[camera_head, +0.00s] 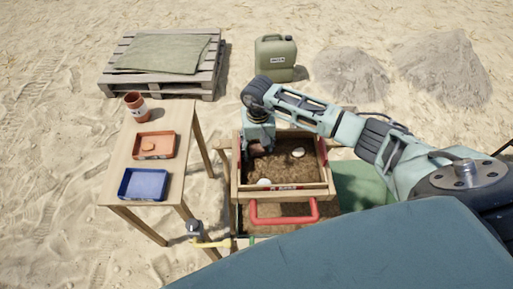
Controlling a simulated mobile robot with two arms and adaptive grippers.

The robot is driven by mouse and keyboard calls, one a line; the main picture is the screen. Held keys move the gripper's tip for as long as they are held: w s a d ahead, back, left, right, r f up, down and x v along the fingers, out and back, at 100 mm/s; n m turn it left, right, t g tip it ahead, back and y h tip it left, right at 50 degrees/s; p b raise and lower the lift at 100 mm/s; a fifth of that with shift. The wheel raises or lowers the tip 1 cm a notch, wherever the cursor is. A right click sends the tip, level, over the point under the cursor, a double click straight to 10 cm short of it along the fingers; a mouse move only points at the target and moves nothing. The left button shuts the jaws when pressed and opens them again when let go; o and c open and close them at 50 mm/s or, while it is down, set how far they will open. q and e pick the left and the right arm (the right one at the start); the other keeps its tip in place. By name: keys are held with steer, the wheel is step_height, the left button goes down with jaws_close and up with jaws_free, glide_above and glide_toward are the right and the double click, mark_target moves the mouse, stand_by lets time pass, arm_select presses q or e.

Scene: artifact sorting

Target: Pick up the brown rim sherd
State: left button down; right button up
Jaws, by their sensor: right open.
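A wooden sieve box (234,190) with soil in it stands at the centre. My right gripper (257,150) points down into its back left part and is open. A small reddish-brown patch shows at its fingers. It may be the brown rim sherd, but the fingers hide most of that spot and I cannot tell whether they touch it. Two pale pieces lie in the box, one at the right (298,152) and one near the front edge (264,183). My left gripper is not in view.
On the wooden table (128,172) at left stand an orange tray (139,156) with a piece in it, a blue tray (143,184) and a terracotta cup (136,107). A red handle (284,220) juts from the box's front. A pallet (205,84) and a jerrycan (275,60) stand behind.

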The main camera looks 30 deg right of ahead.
steer(key=c, duration=0.8)
steer(key=shift+r, duration=0.1)
steer(key=shift+c, duration=0.2)
